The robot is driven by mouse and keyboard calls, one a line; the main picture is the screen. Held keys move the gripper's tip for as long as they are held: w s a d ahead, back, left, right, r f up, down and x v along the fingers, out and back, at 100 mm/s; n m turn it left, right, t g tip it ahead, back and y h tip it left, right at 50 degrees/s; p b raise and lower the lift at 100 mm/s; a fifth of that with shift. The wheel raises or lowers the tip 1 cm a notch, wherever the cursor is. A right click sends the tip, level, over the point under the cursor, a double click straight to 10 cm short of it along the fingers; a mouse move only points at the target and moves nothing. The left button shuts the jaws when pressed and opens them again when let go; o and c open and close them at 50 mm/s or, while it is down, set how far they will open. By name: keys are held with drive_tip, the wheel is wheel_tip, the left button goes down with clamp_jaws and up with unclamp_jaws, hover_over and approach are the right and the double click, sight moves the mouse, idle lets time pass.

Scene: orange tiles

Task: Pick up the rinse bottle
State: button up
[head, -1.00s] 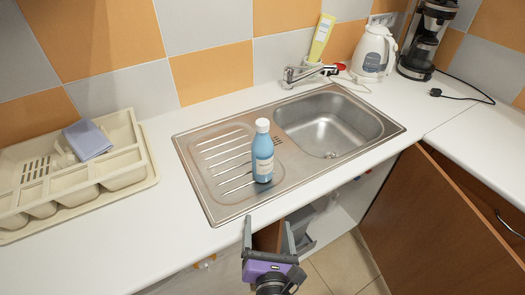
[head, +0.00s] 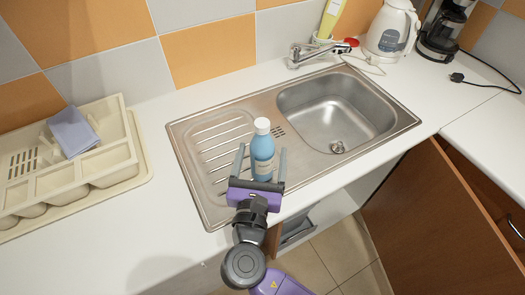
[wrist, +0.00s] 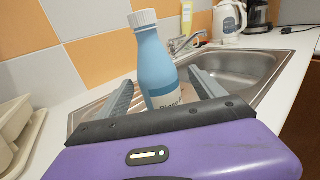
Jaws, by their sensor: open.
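The rinse bottle (head: 263,152) is blue with a white cap and a pale label. It stands upright on the ribbed drainboard of the steel sink unit (head: 205,135). My gripper (head: 260,165) is open, with its two grey fingers on either side of the bottle. In the wrist view the bottle (wrist: 155,62) rises between the fingers, and my gripper (wrist: 160,90) shows a gap on the left side. The bottle's lower part is hidden behind the gripper's body there. I cannot tell whether a finger touches the bottle.
A cream cutlery tray (head: 110,170) with a folded blue cloth (head: 73,131) lies at left. A tap (head: 310,52), a yellow bottle (head: 332,18), a white kettle (head: 391,32) and a coffee maker (head: 443,30) stand behind. An open brown cabinet door (head: 430,215) is at right.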

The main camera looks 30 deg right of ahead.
drive_tip(key=p+x, duration=0.1)
drive_tip(key=x, duration=0.4)
drive_tip(key=shift+a, duration=0.1)
clamp_jaws()
